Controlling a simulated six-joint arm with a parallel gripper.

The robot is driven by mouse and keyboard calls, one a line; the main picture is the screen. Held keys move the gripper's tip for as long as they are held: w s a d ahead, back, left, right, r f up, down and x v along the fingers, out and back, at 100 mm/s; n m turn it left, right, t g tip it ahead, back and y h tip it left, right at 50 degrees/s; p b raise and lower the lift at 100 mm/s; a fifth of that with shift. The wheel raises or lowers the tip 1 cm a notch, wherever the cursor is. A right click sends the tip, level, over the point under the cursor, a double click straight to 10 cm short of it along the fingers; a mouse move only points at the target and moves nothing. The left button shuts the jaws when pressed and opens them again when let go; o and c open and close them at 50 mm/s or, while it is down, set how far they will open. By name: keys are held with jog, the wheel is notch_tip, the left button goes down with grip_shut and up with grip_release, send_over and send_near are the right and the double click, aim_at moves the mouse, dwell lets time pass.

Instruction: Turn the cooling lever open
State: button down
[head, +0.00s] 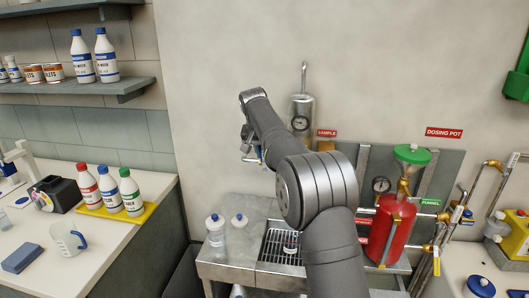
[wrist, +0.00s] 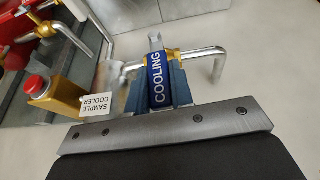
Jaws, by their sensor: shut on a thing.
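The cooling lever (wrist: 157,72), with a blue grip lettered COOLING, is in the middle of the wrist view. It lies across a silver pipe (wrist: 207,53) with a brass fitting at the crossing. My gripper (wrist: 157,90) is shut on the lever, with a blue-grey finger on each side of it. In the head view my gripper (head: 250,150) is in front of the pale wall, left of the sample cylinder. The lever cannot be made out there. The valve's open and closed marks are not visible.
A red dosing pot (head: 390,230) stands to the right. Bottles stand on the bench below.

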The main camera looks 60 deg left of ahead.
jog(key=shift+s+a+f+n+t+h, duration=0.3)
jog(key=shift+s+a+t+h, duration=0.2)
jog(key=shift+t+h, duration=0.4)
jog(key=shift+s+a+f+n+t+h, duration=0.3)
jog(key=shift+s+a+t+h, duration=0.25)
jog(key=shift+t+h, duration=0.4)
jog(key=shift+s+a+f+n+t+h, duration=0.2)
jog(key=shift+s+a+f+t+h, duration=0.25)
jog(key=shift+t+h, duration=0.45)
jog(key=shift+r, duration=0.15)
jog(key=c, duration=1.3)
grip_release()
jog(key=shift+o, duration=0.2)
